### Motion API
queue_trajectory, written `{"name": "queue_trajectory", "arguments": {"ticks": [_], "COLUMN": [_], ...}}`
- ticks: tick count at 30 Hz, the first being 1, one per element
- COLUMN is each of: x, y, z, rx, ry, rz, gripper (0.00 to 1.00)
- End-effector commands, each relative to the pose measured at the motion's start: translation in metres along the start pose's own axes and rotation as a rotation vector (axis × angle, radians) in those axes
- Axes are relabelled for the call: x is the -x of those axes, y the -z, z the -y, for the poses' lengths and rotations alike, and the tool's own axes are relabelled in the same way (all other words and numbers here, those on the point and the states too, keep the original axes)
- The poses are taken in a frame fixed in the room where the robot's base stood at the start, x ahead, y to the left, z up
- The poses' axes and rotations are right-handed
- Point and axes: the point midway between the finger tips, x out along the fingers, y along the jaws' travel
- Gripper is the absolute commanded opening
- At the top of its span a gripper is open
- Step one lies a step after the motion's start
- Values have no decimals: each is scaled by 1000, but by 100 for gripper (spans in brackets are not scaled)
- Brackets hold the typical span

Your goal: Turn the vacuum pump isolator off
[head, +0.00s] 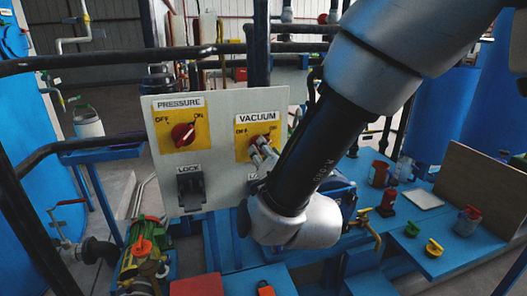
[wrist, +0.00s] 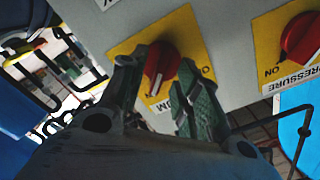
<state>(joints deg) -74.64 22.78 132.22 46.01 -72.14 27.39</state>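The vacuum isolator is a red rotary knob (head: 259,141) on a yellow plate under a VACUUM label, on the grey panel. In the wrist view the knob (wrist: 161,66) appears upside down, with its plate partly hidden by my fingers. My gripper (head: 264,157) is at this knob in the head view. In the wrist view my gripper (wrist: 160,84) is open, one finger on each side of the knob. I cannot tell whether either finger touches it. The knob's exact pointing direction is partly hidden in the head view.
A similar red PRESSURE knob (head: 183,134) sits left of it on the panel, with a LOCK fitting (head: 191,188) below. A dark horizontal rail (head: 115,59) crosses behind. A blue bench (head: 445,246) at right holds several small containers and a brown board (head: 484,188).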

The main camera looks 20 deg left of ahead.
Motion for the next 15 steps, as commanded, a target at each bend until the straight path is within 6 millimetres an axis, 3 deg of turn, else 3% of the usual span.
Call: {"name": "queue_trajectory", "arguments": {"ticks": [5,13,15], "x": [-16,-18,-18], "y": [0,0,0], "z": [0,0,0], "rx": [1,2,2], "ry": [0,0,0], "rz": [1,2,2], "gripper": [32,32,21]}}
